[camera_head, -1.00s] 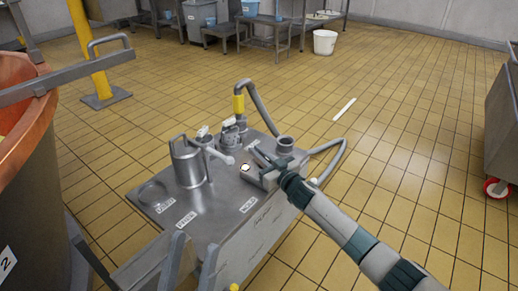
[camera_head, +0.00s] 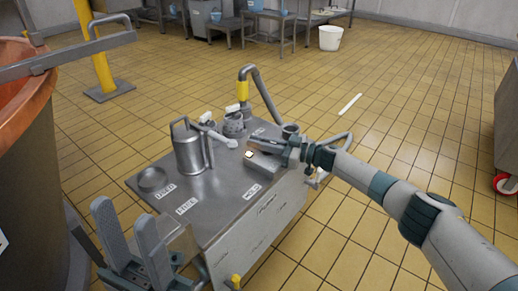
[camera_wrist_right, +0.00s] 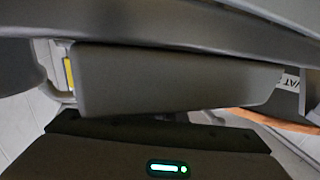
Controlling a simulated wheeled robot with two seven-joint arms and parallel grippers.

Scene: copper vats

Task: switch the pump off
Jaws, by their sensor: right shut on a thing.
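A grey switch box (camera_head: 266,165) sits at the right edge of the steel pump cart (camera_head: 222,210), with a small pale square (camera_head: 249,154) on its left end. My right gripper (camera_head: 272,147) reaches in from the right and is at the box's top. It is shut on a grey part there; the fingers hide what part exactly. In the right wrist view a smooth grey block (camera_wrist_right: 175,78) fills the space before the gripper. My left gripper (camera_head: 130,245) is open and empty, in front of the cart's left corner.
A white-handled lever (camera_head: 215,132) lies beside the jug. A copper vat (camera_head: 25,75) blocks the left.

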